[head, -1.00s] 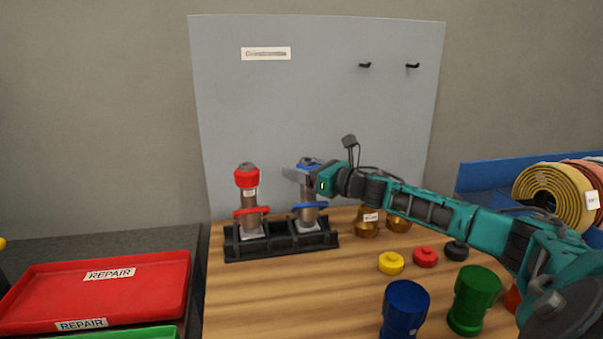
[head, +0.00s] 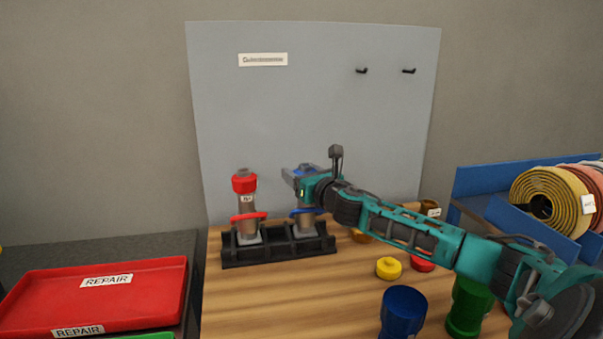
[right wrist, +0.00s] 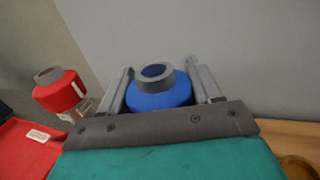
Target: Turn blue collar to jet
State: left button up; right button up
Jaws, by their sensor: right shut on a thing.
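The blue collar (right wrist: 160,94) sits at the top of the right-hand pump in the black rack. In the right wrist view it lies between the two fingers, with a grey nozzle ring on top. My right gripper (head: 296,172) is shut on it and hides most of it in the head view. The pump's metal body (head: 304,224) stands upright below, with a blue ring (head: 303,211) around it. Any mark for the jet setting cannot be seen. My left gripper is not in view.
A red-collared pump (head: 245,184) stands to the left in the same rack (head: 280,258). A red tray (head: 95,290) marked REPAIR is at left. Yellow cap (head: 389,268), blue container (head: 403,310) and green container (head: 468,308) are on the table. Wall panel (head: 320,110) is behind.

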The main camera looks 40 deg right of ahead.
jog(key=o, duration=1)
jog(key=shift+c, duration=0.2)
jog(key=shift+s, duration=0.1)
jog(key=shift+s+a+f, duration=0.1)
jog(key=shift+s, duration=0.45)
jog(key=shift+b+v, duration=0.55)
jog(key=shift+v, duration=2.6)
jog(key=p+v, duration=0.2)
jog(key=v, duration=0.3)
jog(key=shift+s+a, duration=0.1)
jog(key=shift+s, duration=0.05)
